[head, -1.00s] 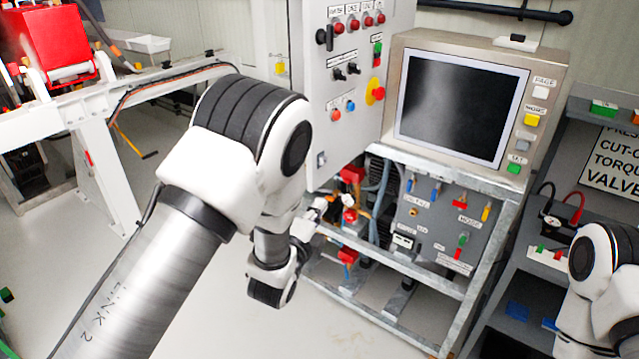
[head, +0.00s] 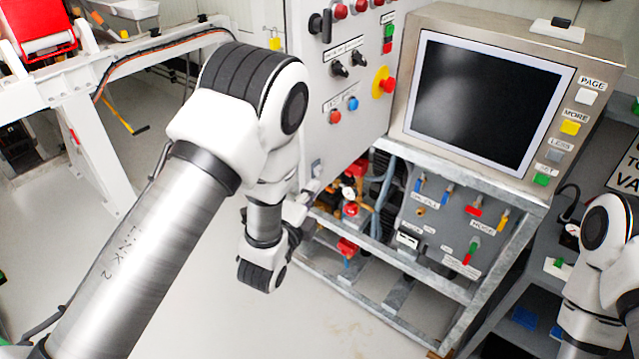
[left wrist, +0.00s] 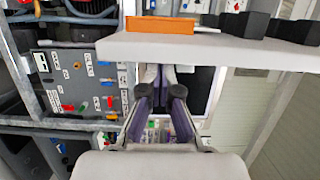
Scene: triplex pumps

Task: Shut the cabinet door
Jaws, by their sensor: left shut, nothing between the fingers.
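The cabinet door (head: 345,75) is a light grey panel with red buttons, black knobs and a yellow-ringed stop button, left of the screen in the head view. It seems to stand open, out from the wall. In the left wrist view, a pale slab (left wrist: 215,50) with black knobs crosses the top, probably this door seen edge-on. My left gripper (left wrist: 163,78) is shut and empty, its fingers pointing at the slab; I cannot tell if they touch. In the head view it is partly hidden near the door's lower edge. My right gripper is out of view.
A metal-framed screen (head: 485,100) stands right of the door on a steel frame, above a valve panel (head: 452,215) with hoses beside it. A white rig frame (head: 85,125) stands at left. My right arm is at far right. Bare floor lies below.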

